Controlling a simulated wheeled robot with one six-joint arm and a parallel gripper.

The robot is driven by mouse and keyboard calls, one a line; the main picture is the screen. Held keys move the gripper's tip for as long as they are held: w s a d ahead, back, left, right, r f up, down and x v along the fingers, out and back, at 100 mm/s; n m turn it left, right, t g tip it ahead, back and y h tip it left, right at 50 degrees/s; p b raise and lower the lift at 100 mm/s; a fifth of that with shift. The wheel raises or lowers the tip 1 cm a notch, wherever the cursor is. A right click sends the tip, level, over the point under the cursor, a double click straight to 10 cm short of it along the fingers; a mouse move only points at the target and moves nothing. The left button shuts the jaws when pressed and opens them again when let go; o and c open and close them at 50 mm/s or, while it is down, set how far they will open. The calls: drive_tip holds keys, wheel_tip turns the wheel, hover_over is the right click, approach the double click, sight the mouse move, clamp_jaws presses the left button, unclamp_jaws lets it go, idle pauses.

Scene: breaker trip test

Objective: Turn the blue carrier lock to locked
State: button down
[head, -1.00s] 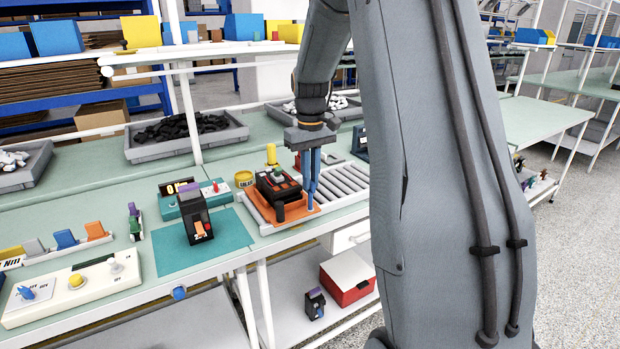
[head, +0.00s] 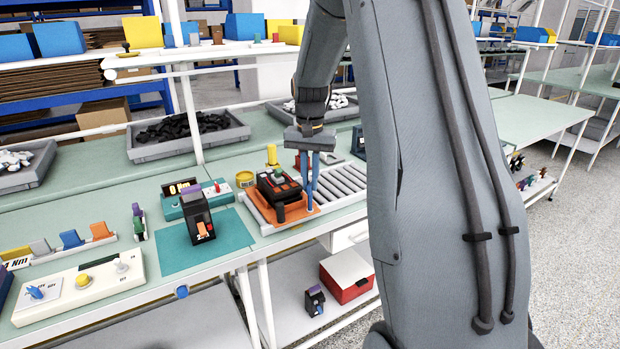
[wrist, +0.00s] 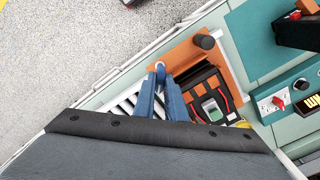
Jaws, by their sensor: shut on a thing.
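The orange carrier (head: 298,215) sits on the roller conveyor (head: 345,182) at the bench edge. A black device with red marks and a grey-green button (wrist: 210,106) is on the carrier. My gripper (head: 309,205) points down at the carrier's right front corner, beside the device. In the wrist view its blue fingers (wrist: 161,75) are closed on the small blue carrier lock (wrist: 160,66) at the carrier's edge. The fingers cover most of the lock, so I cannot tell how far it is turned.
A black breaker (head: 200,222) stands on a teal mat (head: 230,248) to the left. A teal tester (head: 172,209) is behind it. A white control panel (head: 95,306) lies at the front left. A yellow can (head: 244,179) is near the carrier's back. A black round knob (wrist: 204,42) stands on the carrier.

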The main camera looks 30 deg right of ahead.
drive_tip(key=m, duration=0.4)
drive_tip(key=shift+m+p, duration=0.3)
drive_tip(key=shift+m, duration=2.2)
drive_tip(key=c, duration=1.8)
unclamp_jaws()
drive_tip(key=shift+r, duration=0.1)
wheel_tip(320, 180, up, 8)
drive_tip(key=shift+f+b, duration=0.15)
drive_tip(key=shift+b, duration=0.7)
